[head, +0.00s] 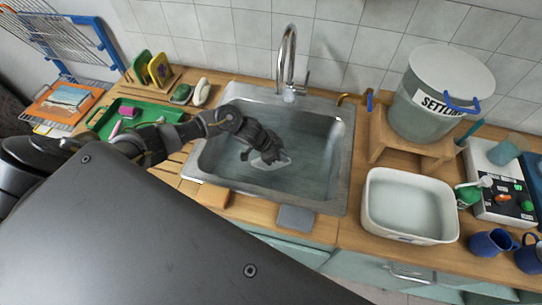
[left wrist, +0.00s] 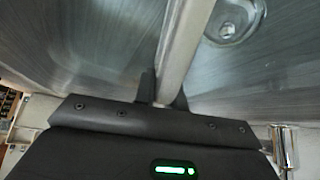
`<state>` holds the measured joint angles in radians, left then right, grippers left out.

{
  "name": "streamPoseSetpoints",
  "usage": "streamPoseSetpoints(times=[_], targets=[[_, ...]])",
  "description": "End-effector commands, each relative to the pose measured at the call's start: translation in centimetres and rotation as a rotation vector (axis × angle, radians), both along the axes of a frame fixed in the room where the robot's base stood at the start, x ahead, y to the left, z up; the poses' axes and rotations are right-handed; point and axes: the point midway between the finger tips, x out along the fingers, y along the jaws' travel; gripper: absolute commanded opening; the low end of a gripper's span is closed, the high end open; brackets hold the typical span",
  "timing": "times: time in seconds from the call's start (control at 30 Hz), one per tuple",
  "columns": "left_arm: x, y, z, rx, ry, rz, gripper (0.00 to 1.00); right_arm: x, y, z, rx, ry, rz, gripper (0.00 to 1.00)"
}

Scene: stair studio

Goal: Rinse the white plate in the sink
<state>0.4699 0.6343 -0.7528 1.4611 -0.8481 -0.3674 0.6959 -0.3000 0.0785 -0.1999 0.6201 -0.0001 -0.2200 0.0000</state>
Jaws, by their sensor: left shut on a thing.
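The white plate (head: 272,163) is inside the steel sink (head: 204,165), partly hidden by my left gripper. My left gripper (head: 260,152) reaches down into the sink and is shut on the plate. In the left wrist view the plate (left wrist: 187,45) shows edge-on as a pale strip between the two fingers (left wrist: 163,92). The basin's drain (left wrist: 236,18) is to the right of the plate there. The tall chrome faucet (head: 287,58) stands at the back rim of the sink; I see no clear water stream. My right gripper is not in view.
A white tub (head: 409,235) and a bucket marked "SETTLING" (head: 412,78) on a wooden stand (head: 387,140) are right of the sink. A green tray (head: 100,125) is on the left. A grey pad (head: 296,218) lies at the sink's front edge.

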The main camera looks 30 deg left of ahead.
Motion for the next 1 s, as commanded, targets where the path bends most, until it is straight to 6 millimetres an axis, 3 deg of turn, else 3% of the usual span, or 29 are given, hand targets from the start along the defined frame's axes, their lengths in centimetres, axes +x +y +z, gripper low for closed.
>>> streamPoseSetpoints(times=[0.03, 0.5, 1.0], targets=[[0.0, 0.0, 1.0, 0.0, 0.0, 0.0, 0.0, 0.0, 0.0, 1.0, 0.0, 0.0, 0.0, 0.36], [0.0, 0.0, 4.9, 0.0, 0.0, 0.0, 0.0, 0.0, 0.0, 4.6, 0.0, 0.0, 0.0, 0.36], [0.1, 0.0, 8.7, -0.001, -0.002, 0.0, 0.0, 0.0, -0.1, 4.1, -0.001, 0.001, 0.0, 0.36]])
